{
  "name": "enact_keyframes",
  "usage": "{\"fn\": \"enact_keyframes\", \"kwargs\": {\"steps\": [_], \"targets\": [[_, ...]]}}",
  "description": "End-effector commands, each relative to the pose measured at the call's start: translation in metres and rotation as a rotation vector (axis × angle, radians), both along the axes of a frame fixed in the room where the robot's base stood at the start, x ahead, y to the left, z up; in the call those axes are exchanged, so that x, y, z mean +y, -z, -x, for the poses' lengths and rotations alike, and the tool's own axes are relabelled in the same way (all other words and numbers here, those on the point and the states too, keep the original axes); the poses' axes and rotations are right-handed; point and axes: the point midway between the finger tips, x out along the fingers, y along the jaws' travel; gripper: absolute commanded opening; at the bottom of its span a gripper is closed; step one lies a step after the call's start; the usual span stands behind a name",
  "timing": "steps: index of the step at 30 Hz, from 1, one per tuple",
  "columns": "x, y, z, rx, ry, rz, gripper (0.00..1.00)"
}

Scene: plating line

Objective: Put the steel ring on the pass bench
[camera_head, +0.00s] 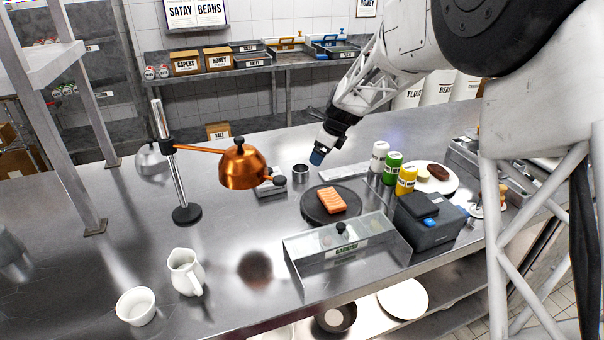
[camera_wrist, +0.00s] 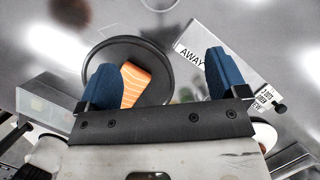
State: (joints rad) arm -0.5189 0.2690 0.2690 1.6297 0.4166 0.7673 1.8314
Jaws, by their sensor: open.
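The steel ring (camera_head: 300,173) is a short, bright cylinder standing upright on the steel bench (camera_head: 100,250), just behind a dark round plate. My gripper (camera_head: 317,157) has blue fingertips and hangs above the bench, just right of the ring and higher, apart from it. In the wrist view my gripper (camera_wrist: 160,78) is open, its two blue fingers wide apart with nothing held between them. A round steel edge, likely the ring (camera_wrist: 159,4), is cut off at the top of that view.
The dark plate (camera_head: 313,212) holds an orange fillet (camera_head: 332,201). A copper lamp (camera_head: 243,165) overhangs nearby. Bottles (camera_head: 392,168), a clear-lidded box (camera_head: 340,252) and a dark grey box (camera_head: 425,222) stand right and in front. The bench left of the jug (camera_head: 186,271) is mostly free.

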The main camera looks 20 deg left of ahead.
Motion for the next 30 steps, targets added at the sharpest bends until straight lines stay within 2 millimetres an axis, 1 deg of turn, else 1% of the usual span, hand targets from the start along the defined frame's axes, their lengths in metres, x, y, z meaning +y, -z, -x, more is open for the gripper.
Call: {"fn": "enact_keyframes", "kwargs": {"steps": [1,3,6,9,22,30], "targets": [[0.013,0.009,-0.003,0.015,0.02,-0.005,0.92],[0.026,0.017,-0.006,0.031,0.05,-0.013,0.92],[0.04,0.025,-0.009,0.049,0.081,-0.019,0.92],[0.047,0.029,-0.011,0.058,0.099,-0.025,0.92],[0.05,0.032,-0.012,0.061,0.105,-0.025,0.92],[0.057,0.05,-0.012,0.063,0.104,-0.025,0.92]]}}
